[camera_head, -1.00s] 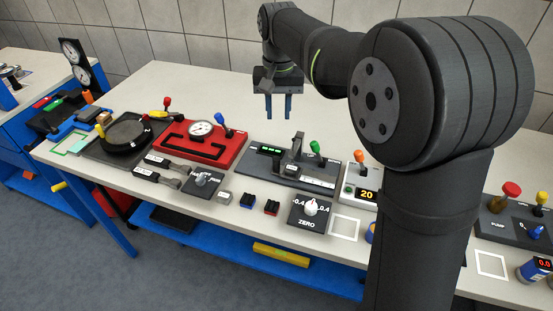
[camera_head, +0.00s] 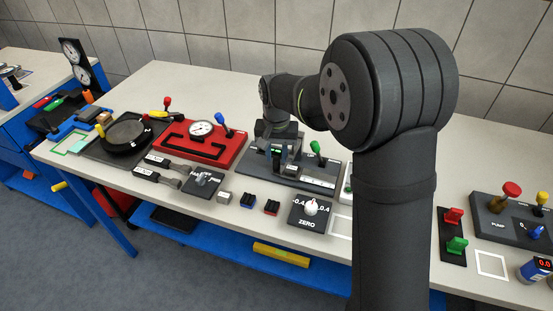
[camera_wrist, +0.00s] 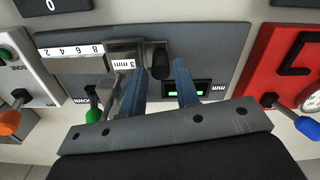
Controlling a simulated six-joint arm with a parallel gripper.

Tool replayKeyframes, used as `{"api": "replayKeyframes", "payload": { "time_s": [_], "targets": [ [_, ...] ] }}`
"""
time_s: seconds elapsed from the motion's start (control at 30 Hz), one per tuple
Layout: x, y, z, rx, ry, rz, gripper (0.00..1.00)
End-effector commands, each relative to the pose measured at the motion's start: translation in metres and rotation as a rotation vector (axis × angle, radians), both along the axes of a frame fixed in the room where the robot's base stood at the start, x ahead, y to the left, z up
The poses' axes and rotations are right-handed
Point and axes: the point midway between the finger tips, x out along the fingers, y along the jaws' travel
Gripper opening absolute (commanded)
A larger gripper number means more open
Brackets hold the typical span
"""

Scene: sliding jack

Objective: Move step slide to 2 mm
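The step slide is a stepped metal block (camera_wrist: 124,66) on a dark grey plate (camera_wrist: 215,52) in the wrist view. Its visible label reads "3 mm", and a white scale strip marked 8 6 4 2 (camera_wrist: 72,50) lies beside it. A dark upright handle (camera_wrist: 160,64) stands at the block's end. My gripper (camera_wrist: 160,70) is open, with its two blue fingers on either side of the handle; contact cannot be told. In the head view my gripper (camera_head: 278,152) is low over the same plate (camera_head: 256,168), and my arm partly hides the slide.
A green display (camera_wrist: 186,87) and a green lever (camera_wrist: 94,115) are on the same fixture. The red gauge panel (camera_head: 217,148) is to the left in the head view. A zero dial (camera_head: 311,207) stands in front. My arm hides the unit right of the fixture.

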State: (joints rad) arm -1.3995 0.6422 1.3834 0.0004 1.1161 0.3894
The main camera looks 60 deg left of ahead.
Motion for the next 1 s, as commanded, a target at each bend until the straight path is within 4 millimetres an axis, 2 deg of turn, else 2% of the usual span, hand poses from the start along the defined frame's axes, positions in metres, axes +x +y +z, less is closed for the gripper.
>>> {"api": "replayKeyframes", "payload": {
  "time_s": [0.1, 0.2, 0.53, 0.67, 0.7, 0.87, 1.0],
  "targets": [
    [0.0, 0.0, -0.015, -0.002, 0.0, 0.0, 0.29],
    [0.0, 0.0, -0.022, -0.001, 0.001, 0.0, 0.29],
    [0.0, 0.0, -0.025, 0.001, -0.001, 0.0, 0.29],
    [0.0, 0.0, -0.024, 0.0, 0.0, 0.0, 0.03],
    [0.0, 0.0, -0.024, 0.0, 0.0, 0.0, 0.0],
    [-0.001, 0.001, -0.024, 0.0, 0.0, 0.001, 0.0],
    [-0.016, 0.016, -0.025, 0.0, 0.0, 0.004, 0.0]
  ]
}}
